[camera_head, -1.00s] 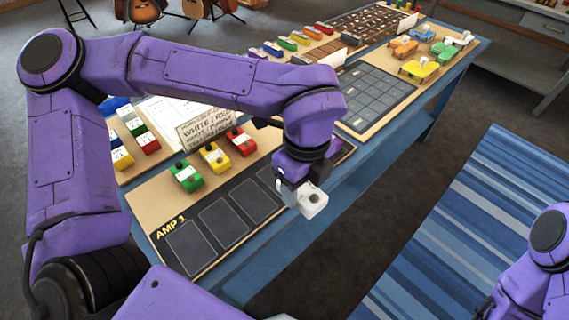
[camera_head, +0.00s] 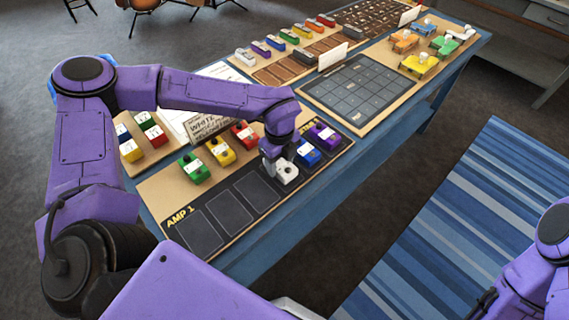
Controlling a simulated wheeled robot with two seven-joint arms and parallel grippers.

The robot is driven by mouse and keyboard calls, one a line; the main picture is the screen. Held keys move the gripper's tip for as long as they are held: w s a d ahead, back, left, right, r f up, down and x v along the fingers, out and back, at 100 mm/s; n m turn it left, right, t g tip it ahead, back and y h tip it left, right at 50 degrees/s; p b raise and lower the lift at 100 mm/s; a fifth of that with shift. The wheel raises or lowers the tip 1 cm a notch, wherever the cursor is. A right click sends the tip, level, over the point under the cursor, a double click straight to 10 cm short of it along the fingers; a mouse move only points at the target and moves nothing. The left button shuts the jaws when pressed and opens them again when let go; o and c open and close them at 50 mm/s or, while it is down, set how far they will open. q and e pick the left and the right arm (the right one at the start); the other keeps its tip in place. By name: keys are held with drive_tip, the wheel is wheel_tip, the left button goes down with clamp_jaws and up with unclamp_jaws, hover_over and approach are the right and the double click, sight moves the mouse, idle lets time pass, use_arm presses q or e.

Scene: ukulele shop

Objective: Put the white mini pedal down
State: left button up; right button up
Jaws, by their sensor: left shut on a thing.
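The white mini pedal (camera_head: 287,174) is in my left gripper (camera_head: 273,164), at the right part of the black AMP 1 strip (camera_head: 228,208). The gripper points down and is shut on the pedal. I cannot tell whether the pedal touches the strip. Several empty outlined slots show on the strip to its left. A blue pedal (camera_head: 307,152) and a purple pedal (camera_head: 325,136) stand close by on its right. My right arm shows at the right edge, but its gripper is out of view.
Green (camera_head: 193,168), yellow (camera_head: 221,151) and red (camera_head: 244,134) pedals stand behind the strip. A card sign (camera_head: 207,129) is behind them. A grid mat (camera_head: 357,92) lies farther right. The table's blue front edge is close in front of the strip.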

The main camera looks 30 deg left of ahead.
sight(281, 163)
use_arm(q)
drive_tip(key=shift+d+f, duration=0.1)
drive_tip(key=shift+f, duration=0.6)
drive_tip(key=shift+f, duration=0.1)
drive_tip(key=o, duration=1.1)
wheel_tip(281, 163, up, 12)
drive_tip(key=shift+r+b, duration=0.2)
drive_tip(key=shift+b, duration=0.45)
